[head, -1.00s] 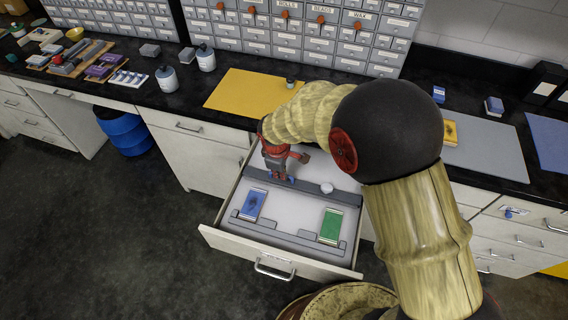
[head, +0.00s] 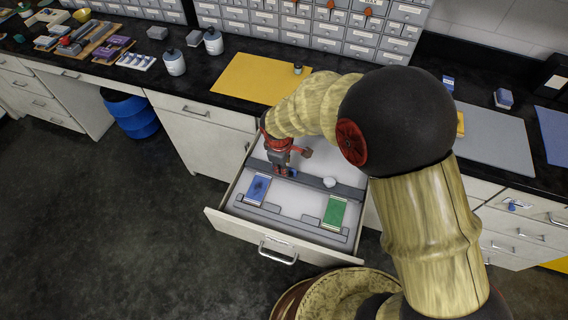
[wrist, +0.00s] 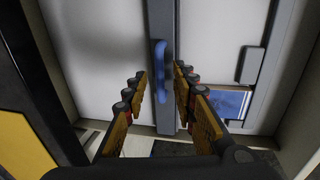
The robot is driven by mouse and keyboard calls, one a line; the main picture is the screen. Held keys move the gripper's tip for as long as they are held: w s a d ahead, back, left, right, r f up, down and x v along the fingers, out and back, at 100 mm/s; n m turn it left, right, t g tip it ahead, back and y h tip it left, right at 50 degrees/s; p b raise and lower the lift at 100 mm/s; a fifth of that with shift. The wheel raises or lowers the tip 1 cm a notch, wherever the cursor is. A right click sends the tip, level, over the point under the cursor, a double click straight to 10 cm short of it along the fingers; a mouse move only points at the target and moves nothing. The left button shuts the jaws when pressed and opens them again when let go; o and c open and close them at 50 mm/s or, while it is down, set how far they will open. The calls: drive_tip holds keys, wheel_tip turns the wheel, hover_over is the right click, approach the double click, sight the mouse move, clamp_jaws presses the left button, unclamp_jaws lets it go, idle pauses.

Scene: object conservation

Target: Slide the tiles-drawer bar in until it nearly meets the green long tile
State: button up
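The grey drawer bar (head: 315,181) lies across the open drawer, behind the tiles. Its blue grip piece (wrist: 160,70) stands upright in the wrist view. The green long tile (head: 334,212) lies in the right part of the drawer, a short gap in front of the bar. A blue tile (head: 257,189) lies to the left, close to the bar. My gripper (head: 285,172) is at the bar, left of its middle. In the wrist view its fingers (wrist: 161,85) stand apart on either side of the bar and grip piece. Contact is not clear.
Grey rails (head: 290,222) lie along the drawer's front. The drawer front (head: 235,232) juts over the floor. Behind it is a black counter with a yellow mat (head: 255,80) and small containers.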

wheel_tip(320, 180, up, 12)
drive_tip(key=s, duration=0.2)
drive_tip(key=shift+a, duration=0.4)
drive_tip(key=shift+s+f, duration=0.1)
idle(0.4)
